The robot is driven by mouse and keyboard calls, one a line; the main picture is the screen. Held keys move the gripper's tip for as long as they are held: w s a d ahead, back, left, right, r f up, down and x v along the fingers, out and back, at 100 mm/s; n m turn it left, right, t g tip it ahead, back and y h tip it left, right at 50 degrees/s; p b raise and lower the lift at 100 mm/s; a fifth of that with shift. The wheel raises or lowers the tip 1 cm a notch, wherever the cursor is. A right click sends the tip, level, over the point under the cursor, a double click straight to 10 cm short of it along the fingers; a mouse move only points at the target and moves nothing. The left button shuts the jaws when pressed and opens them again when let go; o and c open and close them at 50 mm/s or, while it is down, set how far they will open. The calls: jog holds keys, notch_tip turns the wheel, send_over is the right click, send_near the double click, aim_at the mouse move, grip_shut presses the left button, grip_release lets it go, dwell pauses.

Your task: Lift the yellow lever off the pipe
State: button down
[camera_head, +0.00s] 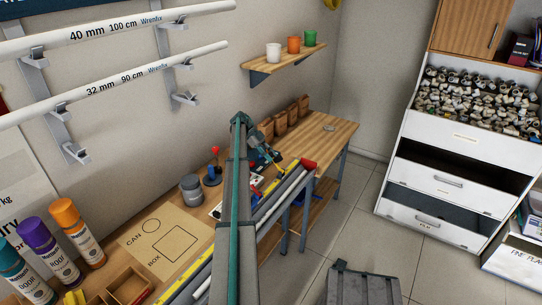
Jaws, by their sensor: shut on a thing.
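A long yellow bar, which I take for the yellow lever (269,203), lies lengthwise along the front edge of the wooden bench. Part of it is hidden behind my arm. A grey pipe (284,198) runs alongside it, close to the bench edge. Whether the bar touches the pipe is too small to tell. My gripper (279,163) is beyond my arm, at the far part of the bar. It appears shut on the bar, but the fingertips are small and the contact is partly hidden.
A grey can (191,188) and a blue tool with a red knob (213,171) stand left of my arm. Wooden bins (283,119) line the wall. Spray cans (75,230) stand at front left.

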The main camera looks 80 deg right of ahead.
jog(key=shift+s+a+f, duration=0.1)
jog(key=shift+f, duration=0.1)
jog(key=c, duration=0.9)
grip_release()
jog(key=shift+r, duration=0.1)
